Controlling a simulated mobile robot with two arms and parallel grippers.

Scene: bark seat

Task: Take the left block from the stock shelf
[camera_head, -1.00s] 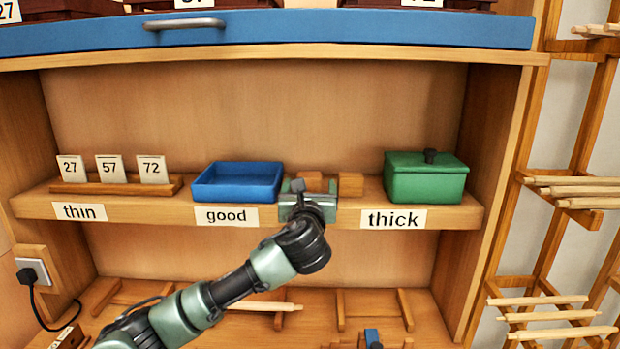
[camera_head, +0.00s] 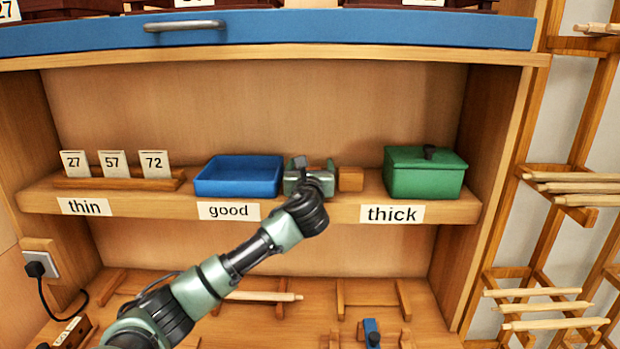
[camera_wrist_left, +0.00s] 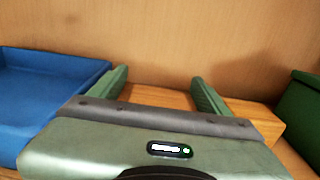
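The left block (camera_wrist_left: 158,97), plain wood, is on the stock shelf (camera_head: 130,200) between the blue tray and the green box. In the head view my left gripper (camera_head: 312,175) hides most of it. In the left wrist view the gripper's two green fingers (camera_wrist_left: 160,88) stand apart, one on each side of the block. I cannot tell whether they touch it. The right block (camera_head: 350,179) sits just right of the gripper and also shows in the left wrist view (camera_wrist_left: 262,118). My right gripper is out of view.
The open blue tray (camera_head: 238,178) is close on the left and the lidded green box (camera_head: 425,175) on the right. A rack of number cards (camera_head: 115,170) stands at the far left. The blue drawer front (camera_head: 300,30) is above; a workbench with wooden pieces is below.

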